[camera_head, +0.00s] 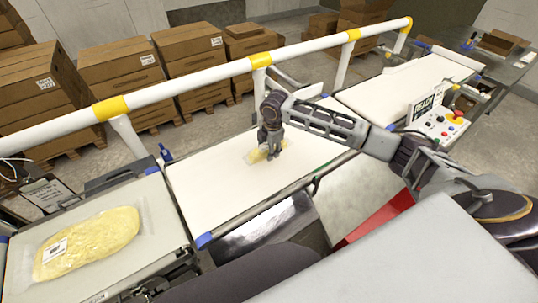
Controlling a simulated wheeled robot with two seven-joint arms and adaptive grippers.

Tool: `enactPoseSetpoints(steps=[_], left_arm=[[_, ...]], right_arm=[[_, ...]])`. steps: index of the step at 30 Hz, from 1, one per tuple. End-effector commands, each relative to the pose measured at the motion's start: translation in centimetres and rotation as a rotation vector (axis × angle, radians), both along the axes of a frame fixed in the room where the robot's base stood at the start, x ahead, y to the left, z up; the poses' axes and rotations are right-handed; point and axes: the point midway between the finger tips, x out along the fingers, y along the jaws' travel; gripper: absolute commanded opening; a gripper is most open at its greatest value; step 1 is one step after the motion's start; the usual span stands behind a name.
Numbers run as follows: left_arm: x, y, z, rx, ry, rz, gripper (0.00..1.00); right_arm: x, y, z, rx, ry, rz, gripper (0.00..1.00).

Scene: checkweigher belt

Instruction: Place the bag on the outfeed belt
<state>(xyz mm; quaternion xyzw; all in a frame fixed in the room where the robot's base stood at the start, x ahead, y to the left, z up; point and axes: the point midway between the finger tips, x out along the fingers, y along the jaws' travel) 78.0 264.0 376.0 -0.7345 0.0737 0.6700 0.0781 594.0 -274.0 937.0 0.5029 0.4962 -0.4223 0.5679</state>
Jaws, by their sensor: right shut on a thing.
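A small clear-and-yellow bag (256,156) is at the middle white belt (215,192), partly hidden by my right gripper. My right gripper (273,152) reaches in from the right, points down and is shut on this bag. I cannot tell whether the bag rests on the belt or hangs just above it. A larger yellow bag (100,238) with a white label lies flat on the left belt section (155,215). Another white belt section (395,90) to the right is bare. I cannot tell which section is the outfeed belt. My left gripper is not in view.
A white rail with yellow bands (200,78) runs along the far side of the belts. A control panel with buttons (440,122) and a display sign (424,104) stand at the near right. Stacked cartons (110,72) are behind the rail. The middle belt is clear around the small bag.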

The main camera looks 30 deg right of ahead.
Motion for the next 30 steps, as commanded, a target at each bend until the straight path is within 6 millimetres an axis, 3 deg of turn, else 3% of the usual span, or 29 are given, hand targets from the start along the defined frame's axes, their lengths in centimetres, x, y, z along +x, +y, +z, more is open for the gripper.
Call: enactPoseSetpoints(steps=[9, 24, 25, 30], left_arm=[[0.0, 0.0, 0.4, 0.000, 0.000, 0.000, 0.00], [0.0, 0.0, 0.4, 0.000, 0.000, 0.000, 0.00], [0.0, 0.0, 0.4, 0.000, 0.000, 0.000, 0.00], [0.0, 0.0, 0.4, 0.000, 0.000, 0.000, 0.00]], right_arm=[[0.0, 0.0, -3.5, 0.000, 0.000, -0.001, 0.18], [0.0, 0.0, -4.0, 0.001, -0.001, 0.000, 0.18], [0.0, 0.0, -4.0, 0.000, 0.000, 0.000, 0.52], [0.0, 0.0, -4.1, 0.000, 0.000, 0.000, 0.71]])
